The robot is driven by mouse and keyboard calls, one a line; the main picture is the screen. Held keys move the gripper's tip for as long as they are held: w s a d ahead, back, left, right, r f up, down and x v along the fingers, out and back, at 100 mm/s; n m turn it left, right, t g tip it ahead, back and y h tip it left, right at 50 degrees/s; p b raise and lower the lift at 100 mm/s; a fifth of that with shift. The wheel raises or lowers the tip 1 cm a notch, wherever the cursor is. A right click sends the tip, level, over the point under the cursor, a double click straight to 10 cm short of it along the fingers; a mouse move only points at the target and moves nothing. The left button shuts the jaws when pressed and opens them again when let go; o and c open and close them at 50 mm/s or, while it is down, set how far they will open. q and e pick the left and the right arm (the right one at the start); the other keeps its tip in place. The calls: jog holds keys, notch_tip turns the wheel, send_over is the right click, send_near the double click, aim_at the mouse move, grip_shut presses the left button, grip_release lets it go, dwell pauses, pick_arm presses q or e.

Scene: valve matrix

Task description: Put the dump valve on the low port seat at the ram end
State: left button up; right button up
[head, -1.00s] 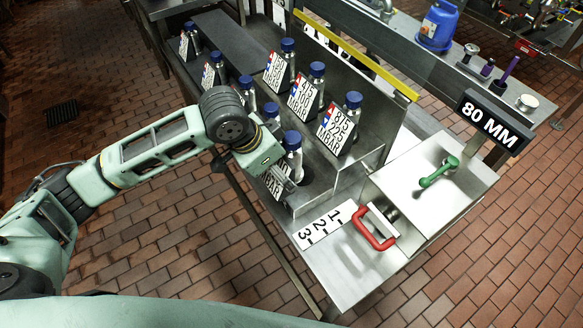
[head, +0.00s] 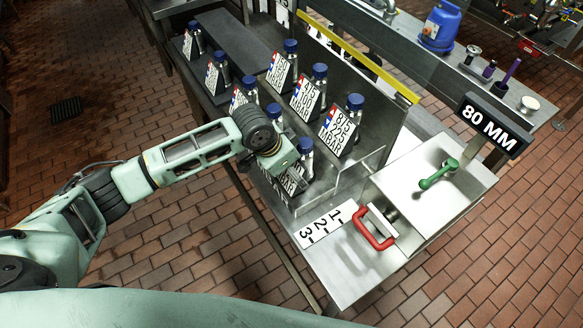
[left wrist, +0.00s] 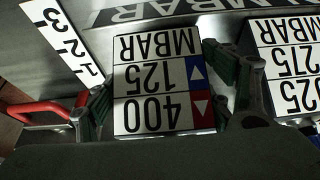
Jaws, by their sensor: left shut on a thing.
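My left gripper (head: 292,178) is at the near right end of the valve rack. It is shut on a blue-capped valve (head: 306,146) with a white plate. In the left wrist view this plate (left wrist: 157,85) reads 400, 125, MBAR upside down, with its fingers on both sides. Most of the held valve's body is hidden by the gripper in the head view. I cannot tell whether its base is clear of the rack. No label marks a dump valve or a low port seat. My right gripper is not in view.
Several similar valves stand in rows, one reading 875, 225 MBAR (head: 338,133). A clear panel (head: 345,180) stands right of the held valve.

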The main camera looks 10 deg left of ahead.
pick_arm(q)
jog(key=o, duration=1.6)
jog(key=shift+f, duration=0.1)
jog(key=shift+c, duration=0.2)
jog(key=b+v, duration=0.1)
jog(key=v, duration=1.1)
